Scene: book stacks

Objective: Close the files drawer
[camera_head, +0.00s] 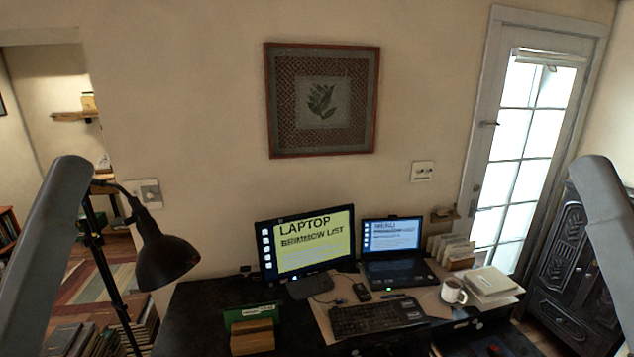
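A dark desk (205,309) stands against the wall. Below its right front end, a dark drawer-like part (468,343) juts out at the bottom edge, with a round knob (494,350) on it. It appears to be pulled out, but the picture cuts it off, and I cannot read any label or tell how far it is open. My two grey arm links show at the left and right edges. Neither of my grippers is in view.
A monitor (310,243), laptop (396,273), keyboard (378,318), white mug (453,292) and papers (494,281) crowd the desk. A black lamp (166,261) stands left. A carved dark cabinet (570,275) and glass door (515,150) are at right.

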